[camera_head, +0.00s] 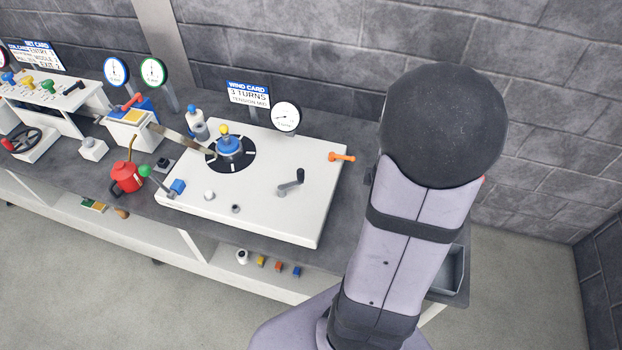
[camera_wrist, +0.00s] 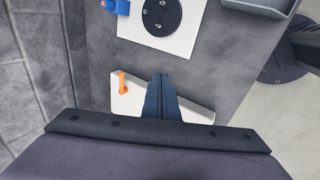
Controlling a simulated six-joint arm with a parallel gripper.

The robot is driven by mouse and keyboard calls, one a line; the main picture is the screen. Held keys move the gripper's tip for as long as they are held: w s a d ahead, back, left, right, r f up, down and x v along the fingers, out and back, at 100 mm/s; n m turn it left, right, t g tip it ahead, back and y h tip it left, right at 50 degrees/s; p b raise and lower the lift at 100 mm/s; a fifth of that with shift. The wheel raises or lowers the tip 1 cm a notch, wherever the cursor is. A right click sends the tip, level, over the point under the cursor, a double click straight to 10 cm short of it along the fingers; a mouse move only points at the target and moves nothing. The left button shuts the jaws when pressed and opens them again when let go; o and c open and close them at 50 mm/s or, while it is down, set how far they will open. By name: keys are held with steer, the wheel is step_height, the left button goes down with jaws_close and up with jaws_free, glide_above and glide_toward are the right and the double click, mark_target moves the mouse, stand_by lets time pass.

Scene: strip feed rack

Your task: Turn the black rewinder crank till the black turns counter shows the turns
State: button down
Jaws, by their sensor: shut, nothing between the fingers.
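The black rewinder crank (camera_head: 291,182) stands on the right part of the white rewinder plate (camera_head: 270,215), its handle pointing up and right. The black-rimmed turns counter (camera_head: 285,117) is a white dial at the plate's back edge; its reading is too small to tell. A wind card (camera_head: 248,94) beside it reads "3 TURNS" and a tension line. My gripper (camera_wrist: 162,78) is shut and empty in the wrist view, above the end of a white plate with an orange lever (camera_wrist: 122,82). My arm hides the gripper in the head view. The crank is not visible in the wrist view.
A blue-topped reel hub (camera_head: 229,147) sits on a black disc left of the crank. The orange lever (camera_head: 341,157) is at the plate's right edge. A red oil can (camera_head: 126,177) stands left. A grey tray (camera_head: 451,270) is partly behind my arm.

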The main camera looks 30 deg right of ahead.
mark_target(302, 176)
steer(key=w+a+r+n+t+y, duration=0.1)
steer(key=w+a+y, duration=0.2)
steer(key=a, duration=0.3)
steer(key=w+a+r+n+t+y, duration=0.1)
steer(key=w+a+n+t+y, duration=0.15)
steer(key=a, duration=0.35)
steer(key=shift+m+g, duration=0.35)
steer(key=shift+g, duration=0.1)
steer(key=b+x, duration=0.4)
steer(key=x, duration=0.5)
steer(key=shift+s+f, duration=0.15)
steer(key=shift+f, duration=0.1)
steer(key=w, duration=0.1)
steer(key=w+p, duration=0.1)
steer(key=shift+w+d, duration=0.35)
steer(key=shift+w, duration=0.05)
steer(key=shift+w+d+f+p, duration=0.1)
steer(key=shift+w+d+p, duration=0.2)
steer(key=shift+w, duration=0.35)
steer(key=shift+w+d+r+p, duration=0.2)
steer(key=shift+w+r+p, duration=0.1)
steer(key=shift+p, duration=0.5)
steer(key=shift+w+d+p, duration=0.15)
steer(key=shift+w+p, duration=0.15)
steer(key=shift+p, duration=0.25)
steer(key=shift+w+d+f+p, duration=0.3)
steer(key=shift+w+p, duration=0.15)
steer(key=shift+w, duration=0.1)
